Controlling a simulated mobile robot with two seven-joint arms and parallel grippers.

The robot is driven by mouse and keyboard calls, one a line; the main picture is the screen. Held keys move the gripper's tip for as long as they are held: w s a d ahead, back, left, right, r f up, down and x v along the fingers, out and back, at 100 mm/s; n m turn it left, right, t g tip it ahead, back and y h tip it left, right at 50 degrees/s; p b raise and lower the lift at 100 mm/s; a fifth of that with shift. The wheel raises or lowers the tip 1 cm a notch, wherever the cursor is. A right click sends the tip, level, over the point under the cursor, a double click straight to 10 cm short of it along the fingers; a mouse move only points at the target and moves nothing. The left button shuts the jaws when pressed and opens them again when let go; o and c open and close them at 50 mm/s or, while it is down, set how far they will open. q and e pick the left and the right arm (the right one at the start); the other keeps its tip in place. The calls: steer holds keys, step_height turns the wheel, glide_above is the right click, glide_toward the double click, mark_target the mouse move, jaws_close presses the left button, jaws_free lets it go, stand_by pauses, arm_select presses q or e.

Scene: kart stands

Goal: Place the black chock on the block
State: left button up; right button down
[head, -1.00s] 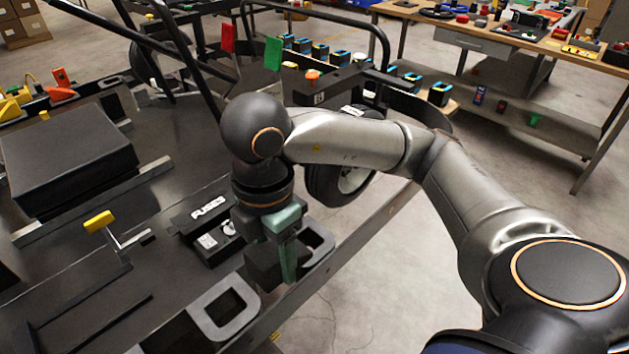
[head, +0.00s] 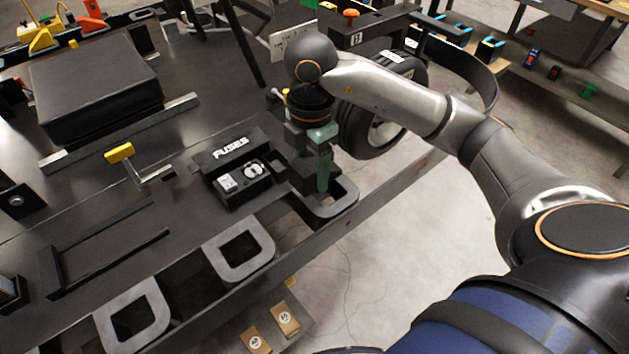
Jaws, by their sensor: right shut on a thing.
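My right gripper (head: 318,178) reaches down from the right arm, its green-grey fingers by the kart's near edge. It is shut on a dark thing (head: 298,172), which looks like the black chock. The gripper and dark surroundings hide part of it, so its outline is hard to make out. It is beside the fuse box and over or near a grey loop bracket; I cannot tell whether it touches either. Two small tan blocks (head: 286,320) with round pale labels show low at the bottom; which block is the task's is not clear. My left gripper is not in view.
The fuse box (head: 232,172) is left of the gripper. Grey loop brackets (head: 240,250) line the kart's edge. A wheel (head: 375,135) stands behind the gripper. A black padded box (head: 95,95) and a yellow-handled lever (head: 120,153) are on the left.

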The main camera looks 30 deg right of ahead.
mark_target(314, 180)
steer(key=shift+w+d+f, duration=0.3)
steer(key=shift+w+f, duration=0.05)
steer(key=shift+f, duration=0.2)
steer(key=shift+w+d+f, duration=0.3)
steer(key=shift+f, duration=0.2)
steer(key=f, duration=0.3)
steer(key=shift+w+d+f, duration=0.1)
steer(key=shift+w+d, duration=0.1)
steer(key=shift+f, duration=0.2)
steer(key=shift+f, duration=0.15)
steer(key=shift+c, duration=0.8)
jaws_free()
